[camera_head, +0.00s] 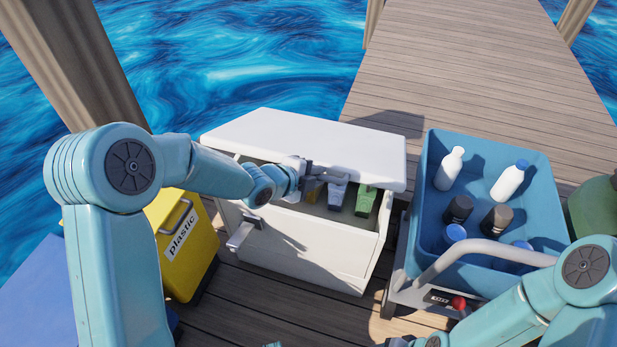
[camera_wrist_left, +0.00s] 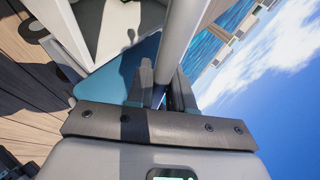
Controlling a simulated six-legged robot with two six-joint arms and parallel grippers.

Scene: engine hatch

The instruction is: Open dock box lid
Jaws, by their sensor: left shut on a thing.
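The white dock box (camera_head: 310,250) stands on the dock in the middle of the head view. Its white lid (camera_head: 320,140) is raised a little at the front, and a gap shows the inside. My left gripper (camera_head: 305,175) is at the lid's front edge, left of its middle. In the left wrist view, the fingers of my left gripper (camera_wrist_left: 162,92) are shut on the pale edge of the lid (camera_wrist_left: 185,45). My right arm comes in at the lower right of the head view, with its gripper out of frame.
Green and white items (camera_head: 365,200) are inside the box. A latch-like handle (camera_head: 243,235) sticks out at its front left. A yellow plastic bin (camera_head: 188,250) stands left. A blue cart (camera_head: 425,190) with several bottles stands close on the right. Water lies behind the box.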

